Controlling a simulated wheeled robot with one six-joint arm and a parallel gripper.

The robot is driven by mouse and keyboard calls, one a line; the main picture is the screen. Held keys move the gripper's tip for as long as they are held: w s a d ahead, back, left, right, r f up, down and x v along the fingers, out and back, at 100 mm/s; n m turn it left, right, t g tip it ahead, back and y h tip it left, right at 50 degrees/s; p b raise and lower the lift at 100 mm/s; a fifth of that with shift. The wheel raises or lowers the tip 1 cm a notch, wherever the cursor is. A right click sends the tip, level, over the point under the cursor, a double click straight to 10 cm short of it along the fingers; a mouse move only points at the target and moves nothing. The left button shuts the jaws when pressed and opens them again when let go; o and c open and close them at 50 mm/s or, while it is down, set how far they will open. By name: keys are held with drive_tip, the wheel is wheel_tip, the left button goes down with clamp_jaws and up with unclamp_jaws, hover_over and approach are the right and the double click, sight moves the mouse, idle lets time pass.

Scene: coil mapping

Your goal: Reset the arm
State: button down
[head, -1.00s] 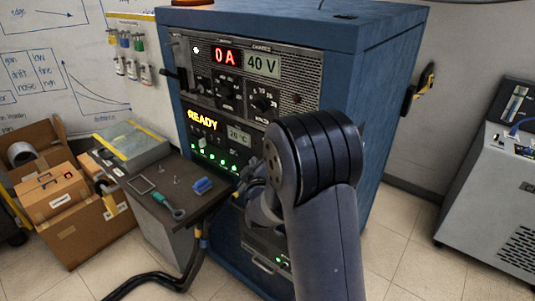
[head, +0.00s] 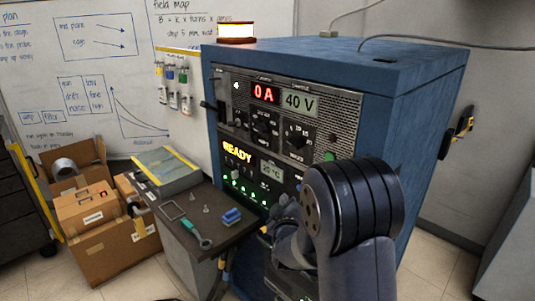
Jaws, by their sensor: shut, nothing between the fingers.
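My arm (head: 352,215) rises from the bottom right and bends in front of the blue cabinet (head: 400,120). Its wrist shows left of the big dark joint, low before the cabinet's front. My gripper (head: 266,230) is small and partly hidden at the wrist's left end, near the right edge of the small shelf (head: 215,228). It looks shut and empty. The cabinet's panel reads 0 A and 40 V, with READY lit below. Whether the gripper touches the cabinet or shelf cannot be told.
The shelf carries a blue block (head: 231,217), a teal-handled tool (head: 193,233) and small pieces. A grey case (head: 167,168) lies behind them. Cardboard boxes (head: 108,245) stand at the left.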

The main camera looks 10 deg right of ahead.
drive_tip(key=p, duration=0.2)
drive_tip(key=shift+w+d+r+p, duration=0.15)
drive_tip(key=shift+r+p, duration=0.1)
drive_tip(key=shift+p, duration=0.05)
drive_tip(key=shift+p, duration=1.25)
drive_tip(key=s+a+b, duration=0.1)
drive_tip(key=a, duration=0.1)
drive_tip(key=s+a, duration=0.2)
drive_tip(key=shift+a+f+b, duration=0.1)
drive_tip(key=shift+f+b, duration=0.1)
drive_tip(key=shift+b, duration=0.15)
